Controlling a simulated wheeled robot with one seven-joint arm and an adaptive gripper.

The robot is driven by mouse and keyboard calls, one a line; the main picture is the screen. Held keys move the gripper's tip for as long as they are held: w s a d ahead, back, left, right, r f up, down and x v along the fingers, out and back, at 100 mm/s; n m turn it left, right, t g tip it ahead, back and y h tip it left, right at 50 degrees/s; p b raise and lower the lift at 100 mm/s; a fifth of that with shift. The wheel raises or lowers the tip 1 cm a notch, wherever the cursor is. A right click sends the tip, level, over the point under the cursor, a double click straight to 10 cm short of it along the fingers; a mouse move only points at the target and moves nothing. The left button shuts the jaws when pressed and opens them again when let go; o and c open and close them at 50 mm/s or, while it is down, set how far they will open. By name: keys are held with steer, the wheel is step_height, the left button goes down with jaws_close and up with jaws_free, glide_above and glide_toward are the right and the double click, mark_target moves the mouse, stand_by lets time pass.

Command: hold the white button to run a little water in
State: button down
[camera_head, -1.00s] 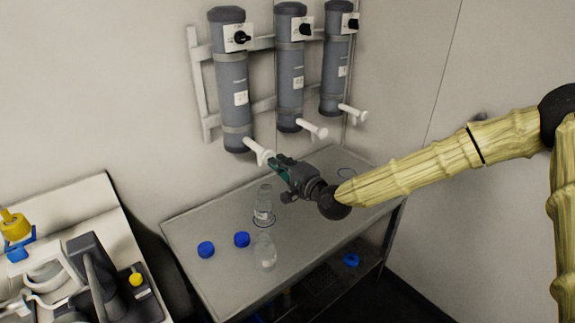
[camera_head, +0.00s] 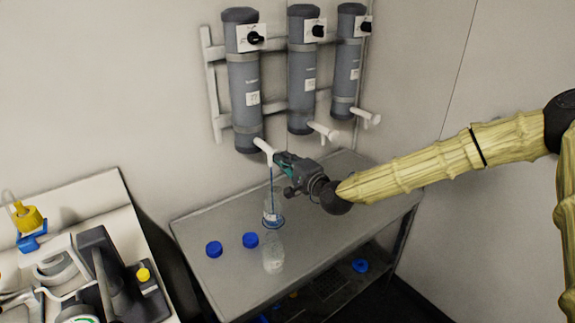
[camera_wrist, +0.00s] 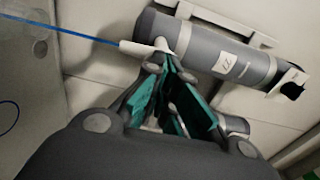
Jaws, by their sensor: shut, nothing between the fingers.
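The leftmost grey dispenser cylinder (camera_head: 243,95) hangs on the wall with a white spout (camera_head: 262,146) at its lower end. A thin blue stream of water (camera_head: 271,178) runs down from the spout into a clear bottle (camera_head: 272,205) standing on the table. My gripper (camera_head: 276,157) is shut and empty, its fingertips at the spout. In the wrist view the teal-padded fingertips (camera_wrist: 164,60) are against or very near the white spout and button piece (camera_wrist: 146,48). The fingers partly hide the button, so I cannot see exactly where they touch. The blue stream (camera_wrist: 80,35) also shows there.
A second clear bottle (camera_head: 273,255) stands in front of the first. Two blue caps (camera_head: 250,240) lie to their left on the grey table (camera_head: 215,285). Two more dispensers (camera_head: 302,85) hang to the right. A bench with equipment (camera_head: 100,270) is at lower left.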

steer(key=shift+w+a+r, duration=0.1)
steer(key=shift+w+r, duration=0.25)
steer(key=shift+r, duration=0.3)
stand_by(1.7)
stand_by(0.5)
steer(key=shift+s+d+f, duration=0.15)
steer(key=shift+s+d, duration=0.05)
steer(key=b+v, duration=0.3)
steer(key=v, duration=1.1)
steer(key=shift+f, duration=0.35)
steer(key=shift+f, duration=0.15)
